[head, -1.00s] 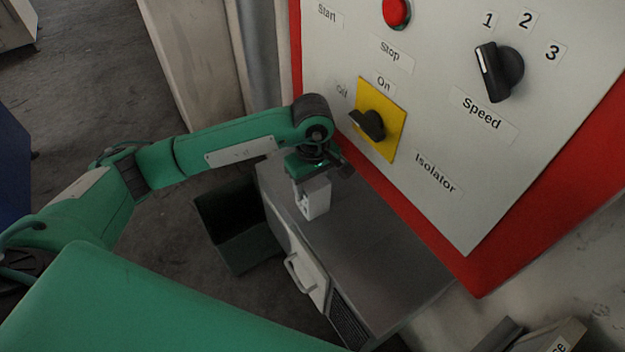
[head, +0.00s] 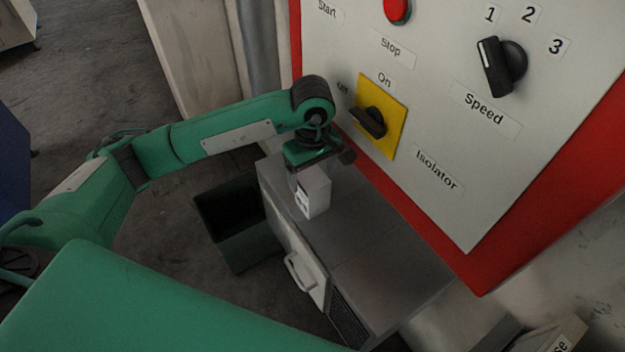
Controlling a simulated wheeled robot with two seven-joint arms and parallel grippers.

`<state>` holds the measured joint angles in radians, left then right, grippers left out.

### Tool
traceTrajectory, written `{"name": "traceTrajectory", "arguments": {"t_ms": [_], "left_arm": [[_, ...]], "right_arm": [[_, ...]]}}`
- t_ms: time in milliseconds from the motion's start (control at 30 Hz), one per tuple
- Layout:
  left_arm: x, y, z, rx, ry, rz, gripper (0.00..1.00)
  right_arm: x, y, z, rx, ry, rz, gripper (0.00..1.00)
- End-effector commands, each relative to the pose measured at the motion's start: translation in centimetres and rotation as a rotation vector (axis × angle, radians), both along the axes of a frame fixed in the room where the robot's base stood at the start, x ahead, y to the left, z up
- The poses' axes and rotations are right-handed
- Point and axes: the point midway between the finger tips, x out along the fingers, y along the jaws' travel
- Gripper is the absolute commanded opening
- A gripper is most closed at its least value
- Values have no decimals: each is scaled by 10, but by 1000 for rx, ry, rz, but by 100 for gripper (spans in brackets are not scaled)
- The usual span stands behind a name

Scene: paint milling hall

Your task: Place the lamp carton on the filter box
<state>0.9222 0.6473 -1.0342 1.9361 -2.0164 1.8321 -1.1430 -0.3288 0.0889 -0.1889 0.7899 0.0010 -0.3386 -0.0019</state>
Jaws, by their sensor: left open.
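The lamp carton (head: 314,195), a small pale grey box with a dark-and-white mark on one side, stands upright on the top of the filter box (head: 375,275). The filter box is a grey metal cabinet with a pale handle and a dark grille on its front. My left gripper (head: 316,165) is open just above the carton, pointing down. Its fingers are partly hidden, and I cannot tell whether they still touch the carton. My right gripper is not in view.
A control panel (head: 440,205) with a red border, a yellow isolator switch (head: 379,116) and a speed knob (head: 501,66) rises close beside my left gripper. A dark open bin (head: 240,247) stands on the floor left of the filter box. The box top in front is clear.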

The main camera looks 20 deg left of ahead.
Motion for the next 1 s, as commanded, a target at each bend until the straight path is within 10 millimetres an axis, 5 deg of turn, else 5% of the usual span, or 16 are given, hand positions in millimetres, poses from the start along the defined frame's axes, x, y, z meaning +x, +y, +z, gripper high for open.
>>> {"name": "traceTrajectory", "arguments": {"t_ms": [400,1000], "left_arm": [[0,0,79,0,-4,-1,78],[0,0,90,0,0,-1,78]], "right_arm": [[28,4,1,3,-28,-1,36],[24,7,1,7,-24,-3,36]]}}
